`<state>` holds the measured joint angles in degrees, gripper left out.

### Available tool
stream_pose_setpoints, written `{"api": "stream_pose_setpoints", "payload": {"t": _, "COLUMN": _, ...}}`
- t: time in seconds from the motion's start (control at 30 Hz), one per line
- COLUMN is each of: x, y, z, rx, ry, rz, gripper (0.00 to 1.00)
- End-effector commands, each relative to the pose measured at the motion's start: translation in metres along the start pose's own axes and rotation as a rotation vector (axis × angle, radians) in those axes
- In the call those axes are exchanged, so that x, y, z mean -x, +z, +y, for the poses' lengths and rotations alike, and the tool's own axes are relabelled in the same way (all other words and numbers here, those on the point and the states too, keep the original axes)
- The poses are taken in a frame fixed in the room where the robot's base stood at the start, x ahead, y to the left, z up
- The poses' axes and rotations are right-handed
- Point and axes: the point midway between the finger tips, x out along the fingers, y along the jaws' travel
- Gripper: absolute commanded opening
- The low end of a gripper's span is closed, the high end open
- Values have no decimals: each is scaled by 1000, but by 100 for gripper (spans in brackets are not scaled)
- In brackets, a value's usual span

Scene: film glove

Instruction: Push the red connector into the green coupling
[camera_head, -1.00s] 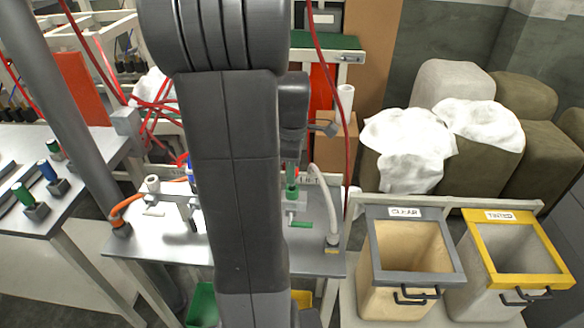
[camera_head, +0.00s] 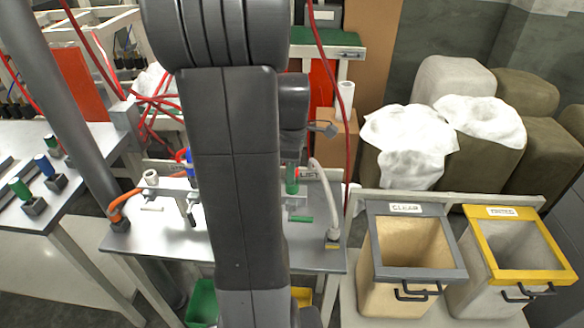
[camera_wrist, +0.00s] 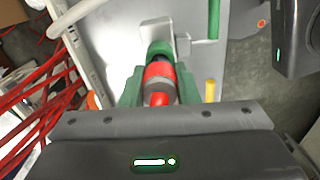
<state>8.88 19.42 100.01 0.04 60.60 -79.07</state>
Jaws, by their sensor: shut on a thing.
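In the wrist view the red connector (camera_wrist: 158,78) sits between the two green fingers of my gripper (camera_wrist: 160,90), which is shut on it. A grey band crosses the connector. Its far end points at the green coupling (camera_wrist: 160,48) and is close to it or at its mouth; I cannot tell how deep it sits.
The metal bench (camera_head: 150,240) carries a white hose (camera_head: 330,195) right of the coupling and an orange hose (camera_head: 120,203) at left. A green lever (camera_head: 300,219) lies below the coupling. Two bins, CLEAR (camera_head: 405,208) and a yellow-rimmed one (camera_head: 500,212), stand at right.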

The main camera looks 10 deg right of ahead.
Motion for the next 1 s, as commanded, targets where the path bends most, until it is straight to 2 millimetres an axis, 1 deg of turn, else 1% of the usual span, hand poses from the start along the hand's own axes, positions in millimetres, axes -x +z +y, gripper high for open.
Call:
{"api": "stream_pose_setpoints", "payload": {"t": 0.47, "x": -13, "y": 0, "z": 0, "rx": 0, "ry": 0, "rz": 0, "gripper": 6}}
{"api": "stream_pose_setpoints", "payload": {"t": 0.5, "x": -12, "y": 0, "z": 0, "rx": 0, "ry": 0, "rz": 0, "gripper": 36}}
{"api": "stream_pose_setpoints", "payload": {"t": 0.6, "x": -12, "y": 0, "z": 0, "rx": 0, "ry": 0, "rz": 0, "gripper": 53}}
{"api": "stream_pose_setpoints", "payload": {"t": 0.87, "x": -11, "y": 0, "z": 0, "rx": 0, "ry": 0, "rz": 0, "gripper": 53}}
{"api": "stream_pose_setpoints", "payload": {"t": 1.0, "x": -2, "y": 0, "z": 1, "rx": 0, "ry": 4, "rz": 1, "gripper": 53}}
